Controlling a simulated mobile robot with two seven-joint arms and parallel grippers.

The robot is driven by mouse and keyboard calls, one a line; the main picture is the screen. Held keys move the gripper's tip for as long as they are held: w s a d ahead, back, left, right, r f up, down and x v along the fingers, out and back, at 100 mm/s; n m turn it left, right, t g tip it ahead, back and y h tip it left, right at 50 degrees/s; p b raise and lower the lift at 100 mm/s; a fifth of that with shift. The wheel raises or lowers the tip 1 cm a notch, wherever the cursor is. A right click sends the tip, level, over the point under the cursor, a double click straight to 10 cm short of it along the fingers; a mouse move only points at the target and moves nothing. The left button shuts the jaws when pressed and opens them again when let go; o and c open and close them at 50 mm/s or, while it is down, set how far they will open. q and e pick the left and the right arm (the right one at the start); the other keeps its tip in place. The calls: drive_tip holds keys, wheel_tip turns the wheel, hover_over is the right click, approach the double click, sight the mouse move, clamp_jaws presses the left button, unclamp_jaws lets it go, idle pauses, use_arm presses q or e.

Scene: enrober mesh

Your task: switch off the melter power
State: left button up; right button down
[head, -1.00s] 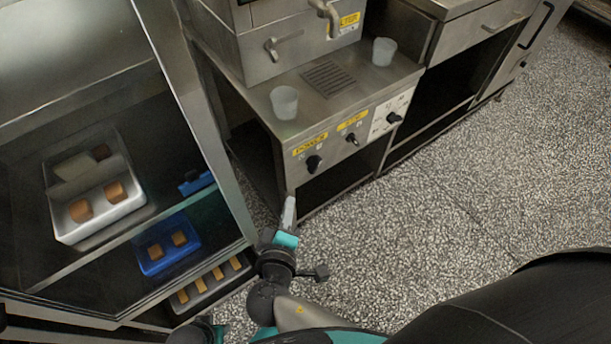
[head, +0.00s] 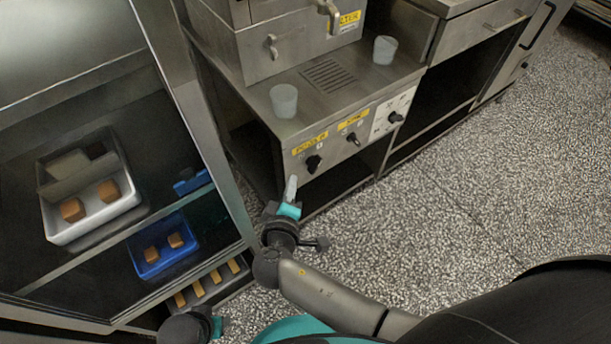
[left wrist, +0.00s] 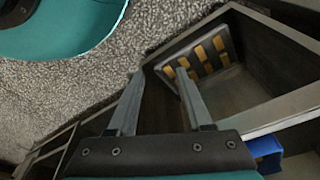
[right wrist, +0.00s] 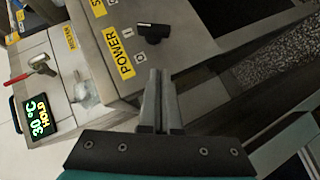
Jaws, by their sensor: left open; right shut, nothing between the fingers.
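The black power knob (head: 313,163) is on the front panel of the steel machine, under a yellow POWER label (head: 310,143). In the right wrist view the knob (right wrist: 152,33) is beyond my fingertips, with the label (right wrist: 122,52) to its left. My right gripper (head: 291,184) is shut and empty, a little below and left of the knob and apart from it. Its closed fingers also show in the right wrist view (right wrist: 160,80).
Beside the power knob are a second switch (head: 352,138) and a third knob (head: 395,117). Cups (head: 284,101) stand on the machine top. A glass-fronted cabinet holds a white tray (head: 48,222) and a blue tray (head: 163,268). Speckled floor is clear to the right.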

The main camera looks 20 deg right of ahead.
sight(307, 164)
drive_tip(key=w+d+f, duration=0.1)
drive_tip(key=w+d+f+b, duration=0.1)
drive_tip(key=w+d, duration=0.1)
drive_tip(key=shift+w+f, duration=0.15)
drive_tip(key=shift+w, duration=0.05)
use_arm(q)
drive_tip(key=shift+t, duration=0.4)
drive_tip(key=shift+w+d+r+b, duration=0.15)
drive_tip(key=shift+w+r, duration=0.25)
drive_tip(key=shift+r, duration=0.3)
drive_tip(key=shift+w+d+r+b, duration=0.15)
drive_tip(key=shift+w+r, duration=0.25)
drive_tip(key=shift+r, duration=0.25)
drive_tip(key=shift+w+r+b, duration=0.15)
drive_tip(key=shift+w+r, duration=0.25)
drive_tip(key=shift+r, duration=0.3)
use_arm(e)
drive_tip(key=shift+w+d+f, duration=0.3)
drive_tip(key=shift+d+f, duration=0.1)
drive_tip(key=shift+d, duration=0.3)
use_arm(q)
drive_tip(key=shift+f, duration=0.1)
use_arm(e)
drive_tip(key=shift+f, duration=0.1)
